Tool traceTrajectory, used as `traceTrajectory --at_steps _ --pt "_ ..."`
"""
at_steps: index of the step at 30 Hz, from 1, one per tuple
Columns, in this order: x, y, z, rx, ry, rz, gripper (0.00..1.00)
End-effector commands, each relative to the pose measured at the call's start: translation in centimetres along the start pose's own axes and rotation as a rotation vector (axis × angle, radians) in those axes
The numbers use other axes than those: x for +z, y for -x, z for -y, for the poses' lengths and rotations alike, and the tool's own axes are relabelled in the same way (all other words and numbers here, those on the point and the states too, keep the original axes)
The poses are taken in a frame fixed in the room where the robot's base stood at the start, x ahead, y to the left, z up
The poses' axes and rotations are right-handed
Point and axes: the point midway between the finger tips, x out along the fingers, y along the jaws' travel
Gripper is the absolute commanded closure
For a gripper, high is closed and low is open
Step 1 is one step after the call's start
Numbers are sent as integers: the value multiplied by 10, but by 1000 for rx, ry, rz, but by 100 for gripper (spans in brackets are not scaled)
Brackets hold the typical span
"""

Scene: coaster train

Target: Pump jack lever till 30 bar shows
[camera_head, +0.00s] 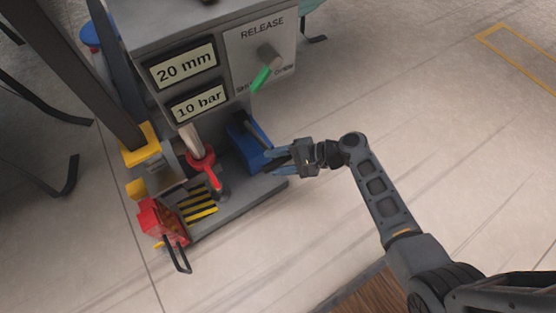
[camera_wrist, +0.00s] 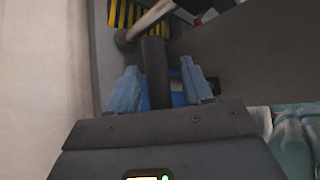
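The grey machine shows two displays: the upper reads "20 mm" (camera_head: 183,66) and the pressure display reads "10 bar" (camera_head: 199,103). A blue pump unit (camera_head: 243,142) with a dark lever stands at the right of its base. My gripper (camera_head: 274,161) is beside this unit, its fingers pointing left. In the wrist view the dark lever bar (camera_wrist: 155,72) lies between the two blue fingers, with visible gaps on both sides. The fingers are open; part of the blue unit shows beneath the bar.
A RELEASE knob (camera_head: 268,58) with a green pointer is on the front panel. A red-handled part (camera_head: 203,163), yellow-black stripes (camera_head: 198,205) and a red unit (camera_head: 160,221) are left of the pump. The floor on the right is open, apart from my arm.

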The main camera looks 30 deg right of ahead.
Motion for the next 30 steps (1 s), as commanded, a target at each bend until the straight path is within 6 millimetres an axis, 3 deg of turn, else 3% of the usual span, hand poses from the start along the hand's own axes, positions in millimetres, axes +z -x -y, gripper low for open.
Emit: traceTrajectory --at_steps 7,19,30 --pt "2 12 2 -1 0 2 50" --pt "0 70 2 0 0 -1 50" --pt "0 78 0 0 0 0 50"
